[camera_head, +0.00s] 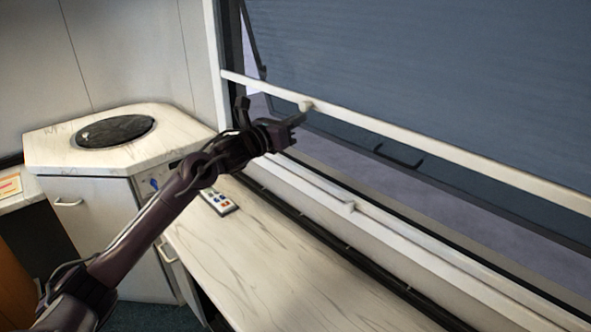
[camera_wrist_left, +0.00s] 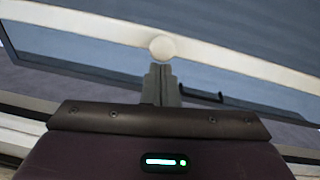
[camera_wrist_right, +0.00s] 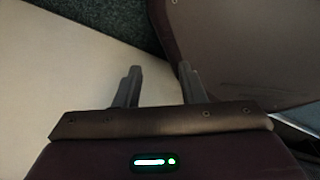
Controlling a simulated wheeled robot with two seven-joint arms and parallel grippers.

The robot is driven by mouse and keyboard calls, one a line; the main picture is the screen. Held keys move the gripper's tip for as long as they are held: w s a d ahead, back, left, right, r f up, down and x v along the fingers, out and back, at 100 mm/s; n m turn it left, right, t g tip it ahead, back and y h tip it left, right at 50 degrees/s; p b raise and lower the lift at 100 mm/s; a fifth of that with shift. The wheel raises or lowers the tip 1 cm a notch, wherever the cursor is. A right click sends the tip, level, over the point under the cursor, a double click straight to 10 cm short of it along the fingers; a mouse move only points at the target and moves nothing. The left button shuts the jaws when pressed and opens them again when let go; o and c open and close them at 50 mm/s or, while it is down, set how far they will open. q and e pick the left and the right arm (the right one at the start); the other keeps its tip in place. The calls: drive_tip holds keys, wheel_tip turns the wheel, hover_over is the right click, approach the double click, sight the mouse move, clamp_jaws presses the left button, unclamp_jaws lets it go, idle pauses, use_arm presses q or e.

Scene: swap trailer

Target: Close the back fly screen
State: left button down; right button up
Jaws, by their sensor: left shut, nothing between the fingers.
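The back fly screen (camera_head: 430,70) is a blue-grey sheet across the window, with a white bar (camera_head: 420,142) along its lower edge. The bar slants down to the right and stands above the white window sill frame (camera_head: 350,207), leaving a gap. A small round white knob (camera_head: 306,106) sits on the bar; it also shows in the left wrist view (camera_wrist_left: 162,47). My left gripper (camera_head: 298,117) is shut and empty, its fingertips just below the knob. Whether they touch it I cannot tell. My right gripper (camera_wrist_right: 160,85) is open and empty, seen only in its wrist view.
A dark window handle (camera_head: 398,156) shows behind the gap. A marble-look counter (camera_head: 290,270) runs below the window, with a small remote (camera_head: 217,201) on it. A corner cabinet (camera_head: 100,215) with a round dark inset stands at the left.

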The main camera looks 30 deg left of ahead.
use_arm(q)
wheel_tip(320, 180, up, 38)
drive_tip(key=p, duration=1.9)
drive_tip(key=shift+r+p, duration=0.25)
drive_tip(key=shift+p, duration=0.1)
drive_tip(key=shift+s+a+r, duration=0.1)
wheel_tip(320, 180, down, 5)
drive_tip(key=b, duration=0.4)
drive_tip(key=r+b+v, duration=0.1)
drive_tip(key=b+v, duration=0.5)
drive_tip(key=v, duration=0.4)
drive_tip(key=shift+s+d+f, duration=0.3)
drive_tip(key=shift+f, duration=0.1)
